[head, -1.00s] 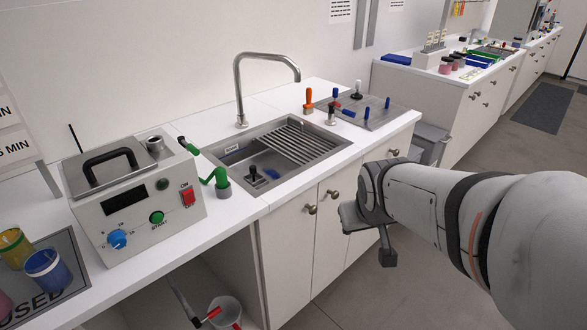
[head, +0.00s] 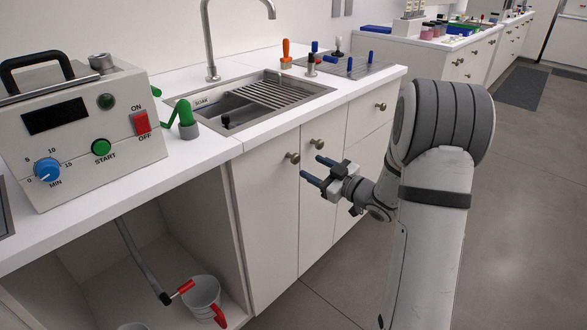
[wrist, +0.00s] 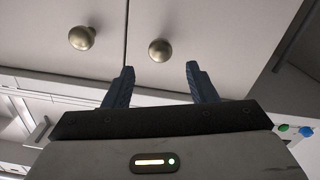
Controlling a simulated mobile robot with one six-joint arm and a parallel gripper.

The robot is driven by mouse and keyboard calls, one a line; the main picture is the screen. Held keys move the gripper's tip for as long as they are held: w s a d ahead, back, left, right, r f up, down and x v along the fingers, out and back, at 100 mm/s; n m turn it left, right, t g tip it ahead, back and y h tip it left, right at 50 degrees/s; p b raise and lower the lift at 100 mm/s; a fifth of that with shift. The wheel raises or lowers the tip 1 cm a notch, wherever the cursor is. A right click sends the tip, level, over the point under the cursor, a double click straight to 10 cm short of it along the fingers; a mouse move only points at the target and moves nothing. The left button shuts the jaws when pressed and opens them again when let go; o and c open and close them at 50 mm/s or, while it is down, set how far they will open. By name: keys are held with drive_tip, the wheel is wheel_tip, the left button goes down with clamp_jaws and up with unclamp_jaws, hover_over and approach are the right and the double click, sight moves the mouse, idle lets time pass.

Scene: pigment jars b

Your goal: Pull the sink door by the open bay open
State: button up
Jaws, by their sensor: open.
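The sink door by the open bay (head: 265,220) is the left of two white doors under the sink and is closed. Its round brass knob (head: 293,157) sits near its top right corner. In the wrist view, which looks turned over, that knob (wrist: 160,49) lies ahead of the gap between my fingertips, apart from them. My gripper (head: 313,168) is open and empty, its two blue fingers pointing at the doors from the front. My gripper also shows in the wrist view (wrist: 160,75). The neighbouring door's knob (head: 317,143) is close by; in the wrist view it (wrist: 82,38) is left of the fingers.
The counter edge and sink (head: 250,100) are above. Floor in front of the doors is clear.

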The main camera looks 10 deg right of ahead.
sight(297, 159)
drive_tip(key=b+x, duration=0.1)
drive_tip(key=x, duration=0.6)
drive_tip(key=shift+w+a, duration=0.2)
drive_tip(key=shift+a, duration=0.05)
drive_tip(key=shift+c, duration=0.3)
